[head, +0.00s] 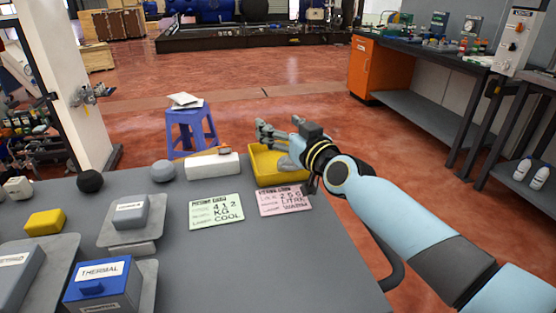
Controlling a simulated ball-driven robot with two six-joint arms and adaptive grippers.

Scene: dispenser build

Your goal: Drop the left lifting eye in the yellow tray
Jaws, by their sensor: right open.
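The yellow tray (262,176) sits at the far right corner of the grey table. My right gripper (273,146) is over the tray, coming in from the right, with its fingers spread and pointing left. I see nothing clearly held between them. The gripper and wrist hide part of the tray's inside and its right side. I cannot pick out a lifting eye for sure. A small brownish piece (224,150) rests on a white block (212,165) just left of the tray, too small to name. My left gripper is not in view.
A green card (216,212) and a pink card (284,200) lie in front of the block and tray. Grey and black balls, a yellow block (45,222) and a blue labelled box (102,285) stand to the left. The table's middle front is clear.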

